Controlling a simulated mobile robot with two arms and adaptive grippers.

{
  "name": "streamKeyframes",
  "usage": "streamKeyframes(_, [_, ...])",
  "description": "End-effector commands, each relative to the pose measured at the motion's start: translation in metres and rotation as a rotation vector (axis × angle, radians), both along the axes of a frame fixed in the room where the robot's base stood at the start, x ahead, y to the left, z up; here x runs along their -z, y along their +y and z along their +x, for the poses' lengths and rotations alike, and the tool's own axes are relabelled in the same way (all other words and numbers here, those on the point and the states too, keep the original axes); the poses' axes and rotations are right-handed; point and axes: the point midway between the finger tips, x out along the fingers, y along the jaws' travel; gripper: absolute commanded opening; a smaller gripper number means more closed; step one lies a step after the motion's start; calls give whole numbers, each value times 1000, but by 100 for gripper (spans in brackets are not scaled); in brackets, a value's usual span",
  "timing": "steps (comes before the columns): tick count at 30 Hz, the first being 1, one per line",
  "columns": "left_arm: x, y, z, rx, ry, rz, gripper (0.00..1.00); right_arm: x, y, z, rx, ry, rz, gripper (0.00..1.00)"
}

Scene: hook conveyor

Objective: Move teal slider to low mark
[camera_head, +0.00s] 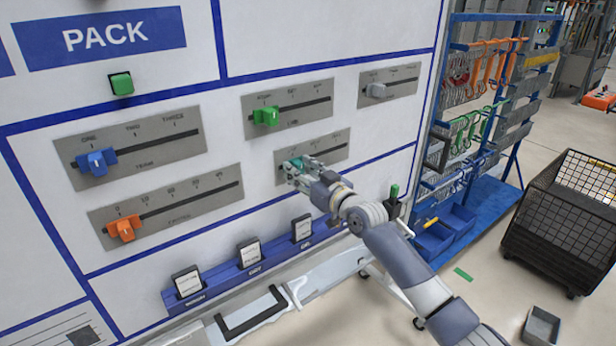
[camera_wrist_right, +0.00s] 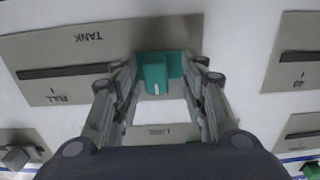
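The teal slider (camera_head: 298,163) sits near the left end of its slot on the grey tank plate (camera_head: 335,154) in the head view. In the right wrist view the slider (camera_wrist_right: 154,74) stands between the fingers. My right gripper (camera_head: 293,170) reaches the slider with one finger on each side. In the wrist view the right gripper (camera_wrist_right: 160,70) has its left finger close against the knob, with a small gap at the right finger. The wrist view shows the FULL label on the far part of the plate; the low mark is not readable. My left gripper is not in view.
Other sliders sit on the same panel: green (camera_head: 267,117), grey (camera_head: 377,91), blue (camera_head: 97,161) and orange (camera_head: 124,229). A blue rail (camera_head: 222,278) with label cards runs below. A tool rack (camera_head: 490,100) and a black mesh cart (camera_head: 567,220) stand to the right.

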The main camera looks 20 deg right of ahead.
Motion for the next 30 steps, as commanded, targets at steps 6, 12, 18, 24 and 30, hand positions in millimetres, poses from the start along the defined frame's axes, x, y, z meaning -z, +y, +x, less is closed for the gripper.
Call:
streamKeyframes(6, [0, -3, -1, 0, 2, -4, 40, 2, -8, -22, 0, 2, -2, 40])
streamKeyframes(12, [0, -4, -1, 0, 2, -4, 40, 1, -19, -57, -2, 1, -3, 40])
streamKeyframes(18, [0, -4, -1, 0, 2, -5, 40, 2, -30, -89, -2, 3, -3, 40])
streamKeyframes(24, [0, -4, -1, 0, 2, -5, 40, 1, -37, -108, -3, 4, -1, 40])
streamKeyframes(30, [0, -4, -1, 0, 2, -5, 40, 0, -38, -112, -3, 1, 0, 40])
